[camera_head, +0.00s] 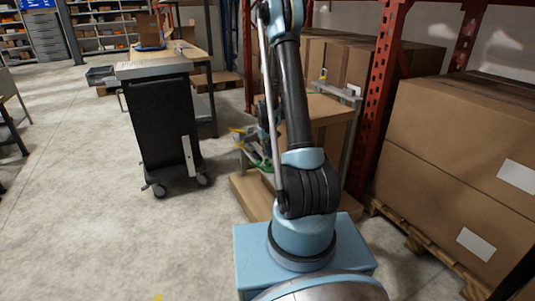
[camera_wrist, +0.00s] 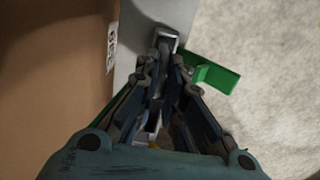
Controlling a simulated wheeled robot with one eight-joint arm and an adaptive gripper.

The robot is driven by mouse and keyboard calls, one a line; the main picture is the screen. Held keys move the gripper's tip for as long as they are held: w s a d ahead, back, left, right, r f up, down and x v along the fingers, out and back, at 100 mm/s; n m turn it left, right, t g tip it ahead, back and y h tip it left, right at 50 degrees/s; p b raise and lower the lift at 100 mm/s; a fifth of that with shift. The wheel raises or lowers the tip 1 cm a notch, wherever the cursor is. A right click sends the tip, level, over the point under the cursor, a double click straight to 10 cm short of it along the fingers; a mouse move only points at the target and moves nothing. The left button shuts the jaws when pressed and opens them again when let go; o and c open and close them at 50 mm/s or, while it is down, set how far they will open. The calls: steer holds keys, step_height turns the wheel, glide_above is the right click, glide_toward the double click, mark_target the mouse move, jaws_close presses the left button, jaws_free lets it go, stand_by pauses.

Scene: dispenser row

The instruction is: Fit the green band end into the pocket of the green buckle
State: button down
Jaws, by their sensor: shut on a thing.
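My gripper (camera_wrist: 163,62) is seen from behind in the wrist view, with its fingers close together. A green piece (camera_wrist: 214,74) with a raised edge sticks out to the right beside the fingertips; it looks like part of the green band or buckle, and I cannot tell which. A pale metal piece (camera_wrist: 166,36) shows at the fingertips. More green (camera_wrist: 74,119) shows at the left, partly behind the gripper. The grip point is hidden. In the head view, green strips (camera_head: 262,168) show beside a boxed load behind my arm. The buckle's pocket cannot be made out.
A brown carton (camera_wrist: 52,65) stands close on the left in the wrist view, beside a grey strip. In the head view, a black cart (camera_head: 162,120) stands left, red racking and large cartons (camera_head: 460,150) right. The floor front left is clear.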

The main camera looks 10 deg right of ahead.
stand_by(0.4)
steer(key=c, duration=1.6)
jaws_free()
steer(key=shift+c, duration=0.2)
step_height(320, 180, up, 12)
steer(key=shift+a, duration=0.2)
